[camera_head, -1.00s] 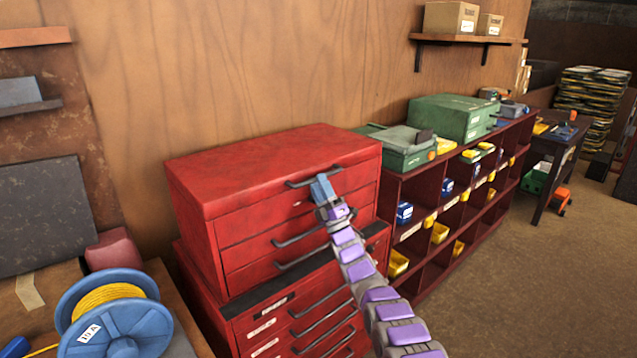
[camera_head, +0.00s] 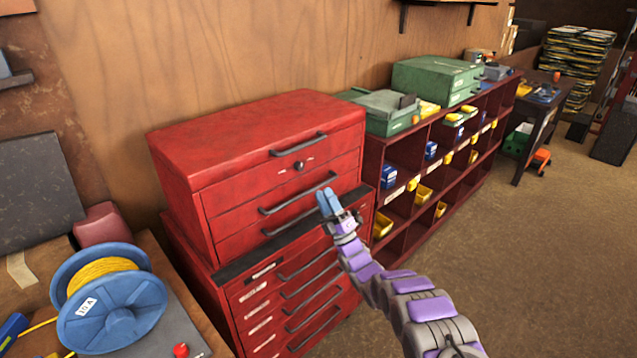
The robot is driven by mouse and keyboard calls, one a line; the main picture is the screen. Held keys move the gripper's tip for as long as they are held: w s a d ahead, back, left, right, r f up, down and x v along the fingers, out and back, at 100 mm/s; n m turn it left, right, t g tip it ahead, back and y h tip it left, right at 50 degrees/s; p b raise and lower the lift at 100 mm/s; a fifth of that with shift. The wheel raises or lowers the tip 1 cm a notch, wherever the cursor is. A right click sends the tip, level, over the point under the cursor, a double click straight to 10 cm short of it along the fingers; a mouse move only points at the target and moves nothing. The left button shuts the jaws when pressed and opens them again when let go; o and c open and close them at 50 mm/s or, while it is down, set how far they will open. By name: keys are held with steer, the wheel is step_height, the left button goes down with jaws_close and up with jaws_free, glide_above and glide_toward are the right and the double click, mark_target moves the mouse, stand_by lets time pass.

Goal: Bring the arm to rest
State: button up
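My gripper (camera_head: 329,203), with blue fingers at the end of my grey and purple arm, is in front of the red tool chest (camera_head: 262,150). Its fingers point up and overlap the right end of a drawer handle (camera_head: 298,194) in the picture; I cannot tell whether they touch it. The two fingers look close together, and the gap between them is too small to judge. I see nothing held. The chest's drawers look shut. A top handle (camera_head: 298,145) and a round lock show on its upper front.
A dark red cubby shelf (camera_head: 408,150) with blue and yellow bins stands right of the chest, green cases (camera_head: 437,82) on top. A blue cable reel (camera_head: 110,305) sits on a bench at lower left. Brown floor (camera_head: 540,260) at right is clear.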

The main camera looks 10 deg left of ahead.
steer(key=shift+v, duration=0.95)
steer(key=shift+w+r, duration=0.1)
steer(key=shift+w, duration=0.05)
steer(key=w+d+r+m+h, duration=0.4)
steer(key=w+d+m+h, duration=0.5)
steer(key=h, duration=0.4)
steer(key=s+d+r+m+g+h, duration=0.2)
steer(key=s+d+m+g+h, duration=0.15)
steer(key=d+m+h, duration=0.35)
steer(key=s+d+r+m+g+h, duration=0.15)
steer(key=s+d, duration=0.25)
steer(key=s, duration=0.4)
steer(key=s+d+m+g+h, duration=0.25)
steer(key=s+d, duration=0.25)
steer(key=s, duration=0.3)
steer(key=s+a+f+m+g+y, duration=0.1)
steer(key=s+g, duration=0.3)
steer(key=s, duration=1.2)
steer(key=s+a+f+m+g+y, duration=0.1)
steer(key=s+m+g, duration=0.3)
steer(key=s, duration=1.2)
steer(key=s+a+f+m+g, duration=0.1)
steer(key=s+a+m+g, duration=0.1)
steer(key=s, duration=1.4)
steer(key=a+g, duration=0.1)
steer(key=g, duration=0.1)
steer(key=shift+s+a+m+g+y, duration=0.25)
steer(key=shift+m+g+y, duration=0.1)
steer(key=shift+m+y, duration=0.05)
